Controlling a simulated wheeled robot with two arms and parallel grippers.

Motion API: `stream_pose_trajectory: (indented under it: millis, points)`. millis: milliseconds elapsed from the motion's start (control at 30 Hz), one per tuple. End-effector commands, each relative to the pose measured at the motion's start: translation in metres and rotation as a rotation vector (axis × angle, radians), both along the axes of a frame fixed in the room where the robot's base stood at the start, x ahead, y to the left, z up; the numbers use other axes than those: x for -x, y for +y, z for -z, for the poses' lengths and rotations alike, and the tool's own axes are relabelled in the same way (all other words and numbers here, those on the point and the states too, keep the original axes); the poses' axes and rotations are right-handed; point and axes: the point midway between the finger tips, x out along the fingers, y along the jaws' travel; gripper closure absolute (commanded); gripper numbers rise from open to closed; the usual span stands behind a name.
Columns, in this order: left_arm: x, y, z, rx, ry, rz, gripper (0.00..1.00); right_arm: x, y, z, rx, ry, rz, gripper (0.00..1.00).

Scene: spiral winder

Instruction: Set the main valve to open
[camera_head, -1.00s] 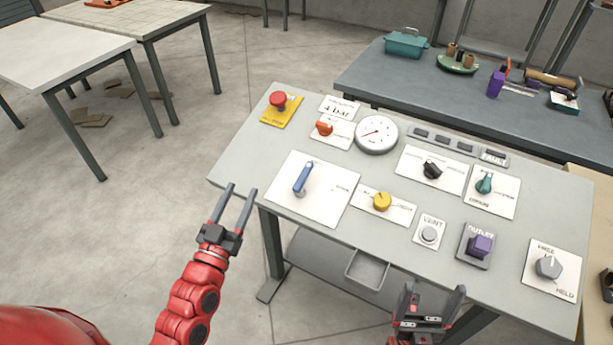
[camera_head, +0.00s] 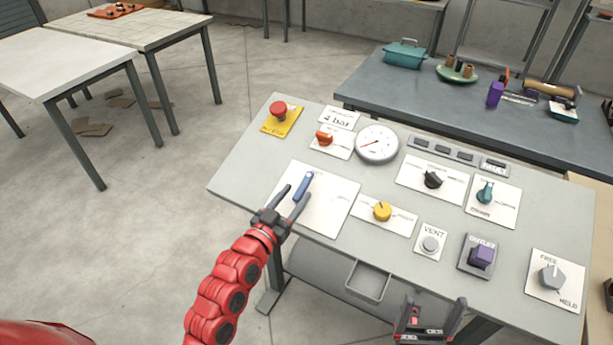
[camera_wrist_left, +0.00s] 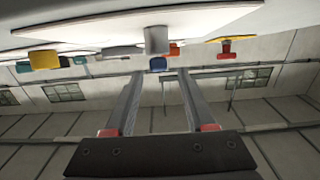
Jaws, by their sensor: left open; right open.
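A blue lever handle (camera_head: 304,184) stands on a white plate (camera_head: 335,205) on the left part of the panel. The plate's labels are too small to read, so I cannot tell which handle is named the main valve. My left gripper (camera_head: 298,192) is open, its fingers pointing at the blue lever and partly overlapping its near end. In the left wrist view the blue handle (camera_wrist_left: 158,64) and its grey stem (camera_wrist_left: 157,40) appear ahead, between the finger lines; contact cannot be seen. My right gripper (camera_head: 432,310) is open and empty at the panel's near edge.
Around it on the panel are a red stop button (camera_head: 280,110), an orange knob (camera_head: 324,138), a round gauge (camera_head: 377,143), a yellow knob (camera_head: 382,211), a black knob (camera_head: 433,180) and a teal knob (camera_head: 486,192). A grey tray (camera_head: 368,282) hangs below the front edge.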

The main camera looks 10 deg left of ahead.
Motion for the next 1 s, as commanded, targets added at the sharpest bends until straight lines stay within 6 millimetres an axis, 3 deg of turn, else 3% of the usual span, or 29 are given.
stream_pose_trajectory:
  millis: [100,300,767,1000]
  points:
    - [-0.024,-0.01,-0.004,0.0,-0.001,0.002,0.45,0.0,0.0,-0.009,0.0,0.0,0.0,0.14]
    - [-0.051,-0.019,-0.001,0.001,0.0,0.001,0.45,0.0,0.0,-0.015,0.0,0.0,0.0,0.14]
    - [-0.062,-0.023,0.001,0.0,0.0,0.0,0.45,0.0,0.0,-0.016,0.0,0.0,0.0,0.14]
    - [-0.062,-0.022,0.001,0.0,0.0,-0.001,0.88,0.0,0.0,-0.016,0.0,0.0,0.0,0.14]
